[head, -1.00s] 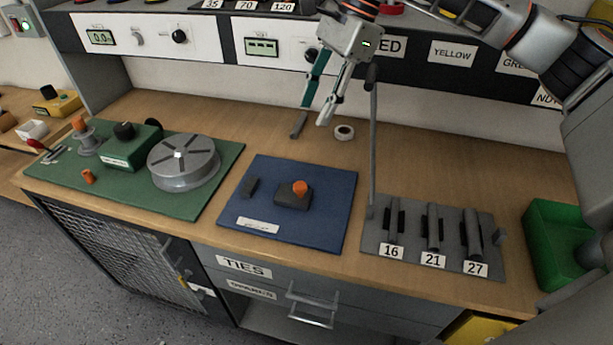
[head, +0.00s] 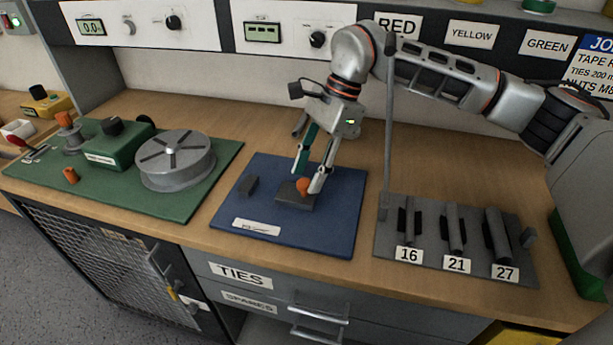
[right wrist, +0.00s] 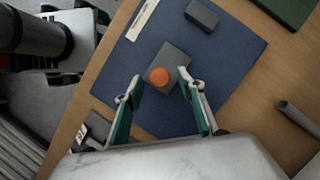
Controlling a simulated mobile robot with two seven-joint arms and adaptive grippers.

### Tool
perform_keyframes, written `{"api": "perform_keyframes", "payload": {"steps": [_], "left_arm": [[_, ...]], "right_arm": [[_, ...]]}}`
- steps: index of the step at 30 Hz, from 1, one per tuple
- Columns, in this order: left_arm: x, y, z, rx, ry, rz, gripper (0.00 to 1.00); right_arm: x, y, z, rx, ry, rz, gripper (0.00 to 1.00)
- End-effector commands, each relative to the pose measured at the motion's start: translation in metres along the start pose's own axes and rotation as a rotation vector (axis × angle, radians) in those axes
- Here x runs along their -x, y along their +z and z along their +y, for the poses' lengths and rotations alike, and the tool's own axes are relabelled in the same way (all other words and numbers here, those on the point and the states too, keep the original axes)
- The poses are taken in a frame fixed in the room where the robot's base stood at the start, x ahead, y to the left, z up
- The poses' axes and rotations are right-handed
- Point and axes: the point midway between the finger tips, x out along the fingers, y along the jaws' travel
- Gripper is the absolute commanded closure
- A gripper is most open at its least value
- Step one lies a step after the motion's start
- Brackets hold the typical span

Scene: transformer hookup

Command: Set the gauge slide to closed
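The gauge slide is a dark grey block (head: 290,197) with an orange knob (head: 303,186) on top. It sits on the blue mat (head: 335,215), with a smaller dark block (head: 248,186) to its left. My right gripper (head: 308,182) is open just above the slide, its fingers on either side of the orange knob. In the right wrist view the knob (right wrist: 160,76) lies a little beyond and between the two open fingertips (right wrist: 160,80), apart from both. My left gripper is not in view.
A green mat (head: 215,160) with a grey reel (head: 176,160) lies to the left. A thin upright post (head: 388,130) and a rack (head: 380,240) labelled 16, 21 and 27 stand right of the blue mat. Shelf panels run behind.

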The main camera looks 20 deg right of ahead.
Motion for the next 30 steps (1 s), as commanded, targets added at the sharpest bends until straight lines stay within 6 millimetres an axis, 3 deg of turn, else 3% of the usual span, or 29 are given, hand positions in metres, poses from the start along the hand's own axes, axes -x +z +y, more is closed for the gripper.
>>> {"api": "perform_keyframes", "payload": {"steps": [4,13,18,24,30], "left_arm": [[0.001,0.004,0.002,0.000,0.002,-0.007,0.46],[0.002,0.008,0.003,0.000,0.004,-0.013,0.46],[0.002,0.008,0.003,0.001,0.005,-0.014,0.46],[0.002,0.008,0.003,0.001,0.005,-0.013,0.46],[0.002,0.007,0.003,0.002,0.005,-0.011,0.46]], "right_arm": [[-0.012,0.000,0.000,0.001,0.001,-0.001,0.61],[-0.014,0.001,0.000,0.001,0.000,-0.001,0.61],[-0.014,0.001,0.000,0.001,0.000,-0.001,1.00],[-0.015,0.004,-0.003,0.002,0.000,-0.001,1.00],[-0.024,0.026,-0.027,0.003,-0.001,-0.001,1.00]]}}
